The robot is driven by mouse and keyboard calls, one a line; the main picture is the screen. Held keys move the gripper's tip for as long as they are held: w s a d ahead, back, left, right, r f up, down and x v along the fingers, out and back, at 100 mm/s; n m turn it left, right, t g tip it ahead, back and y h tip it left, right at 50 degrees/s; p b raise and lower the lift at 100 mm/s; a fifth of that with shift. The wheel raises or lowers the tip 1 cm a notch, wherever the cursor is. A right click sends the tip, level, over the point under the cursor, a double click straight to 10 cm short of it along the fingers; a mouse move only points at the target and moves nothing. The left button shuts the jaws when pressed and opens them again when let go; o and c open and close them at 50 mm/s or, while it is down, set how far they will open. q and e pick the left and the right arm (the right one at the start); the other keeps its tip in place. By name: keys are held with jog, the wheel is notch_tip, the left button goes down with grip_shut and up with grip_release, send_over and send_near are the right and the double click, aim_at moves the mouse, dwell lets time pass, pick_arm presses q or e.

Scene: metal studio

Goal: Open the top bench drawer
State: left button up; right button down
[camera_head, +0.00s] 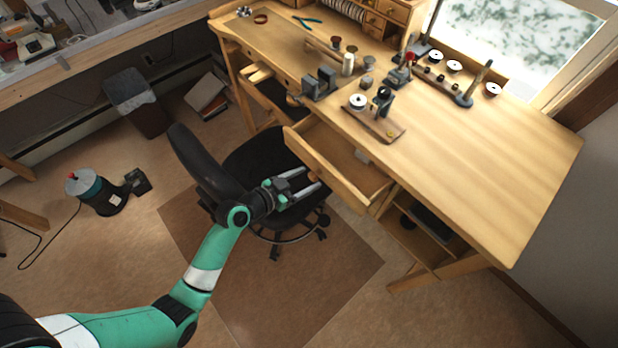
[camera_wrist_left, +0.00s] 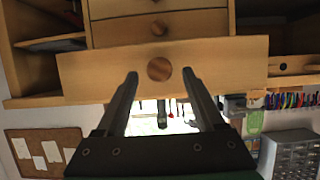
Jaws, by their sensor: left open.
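The top bench drawer (camera_head: 330,165) is pulled out from under the wooden workbench top, and its inside shows in the head view. In the left wrist view its pale wooden front (camera_wrist_left: 225,62) spans the picture, with a round darker knob (camera_wrist_left: 159,69) at its middle. My left gripper (camera_head: 313,178) is in front of the drawer front, open and empty. In the left wrist view its fingertips (camera_wrist_left: 160,74) appear on either side of the knob, apart from it. The knob cannot be made out in the head view. My right gripper is not in view.
A black office chair (camera_head: 258,158) stands under and behind my left gripper, close to the bench. Vises, spools and small tools stand on the bench top (camera_head: 480,150). The floor (camera_head: 290,290) at front is clear.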

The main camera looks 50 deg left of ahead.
pick_arm(q)
jog(key=shift+x, duration=0.85)
grip_shut()
dwell(0.8)
